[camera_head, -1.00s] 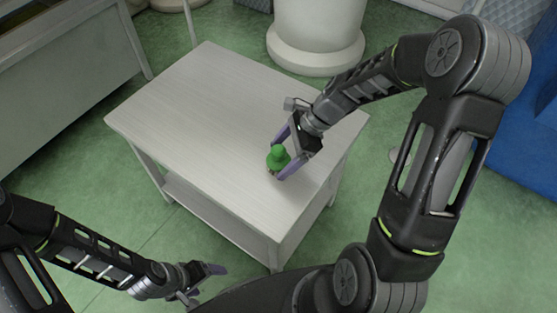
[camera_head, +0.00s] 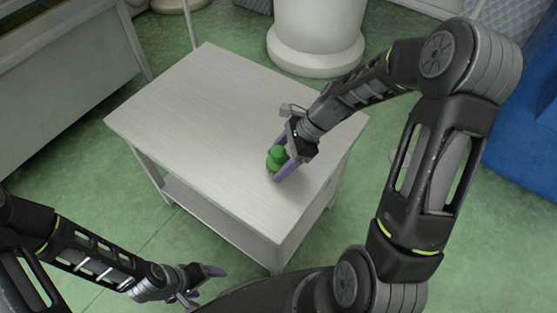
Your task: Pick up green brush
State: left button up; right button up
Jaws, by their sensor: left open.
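The green brush (camera_head: 275,163) stands on the light table (camera_head: 205,110), near its right side. My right gripper (camera_head: 273,165) is down at the brush, with its purple fingers on either side of it. I cannot tell whether they press on it. The fingers and wrist hide part of the brush. My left gripper (camera_head: 208,284) is open and empty, low in front of the table; my own arm partly covers it.
The rest of the tabletop is bare. A large white round pedestal (camera_head: 316,40) stands behind the table. A grey cabinet (camera_head: 65,70) is at the left and a blue object (camera_head: 525,135) at the right. Green floor lies around the table.

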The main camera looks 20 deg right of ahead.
aim_at(278, 150)
jog(key=c, duration=1.1)
notch_tip(278, 150, up, 10)
jog(key=shift+r+p, duration=0.1)
jog(key=shift+p, duration=1.05)
jog(key=shift+s+a+r+n+g, duration=0.15)
jog(key=shift+s+n+g, duration=0.25)
jog(key=shift+n, duration=0.2)
jog(key=r+n, duration=0.1)
jog(key=r+n+g+p, duration=0.1)
jog(key=d+r+n+g+p, duration=0.1)
jog(key=r+n, duration=0.1)
jog(key=shift+w+r, duration=0.1)
jog(key=shift+w, duration=0.3)
jog(key=shift+w+a+r+n+g+h+p, duration=0.25)
jog(key=shift+w+r+n+g+p, duration=0.3)
jog(key=shift+r+n+p, duration=0.5)
jog(key=shift+w+a+r+n+g+h+p, duration=0.15)
jog(key=shift+w+a+r+n+g+p, duration=0.4)
jog(key=shift+p, duration=0.75)
jog(key=shift+w+a+r+n+g+h+p, duration=0.2)
jog(key=shift+w+r+n+g+p, duration=0.35)
jog(key=shift+r+n+p, duration=0.55)
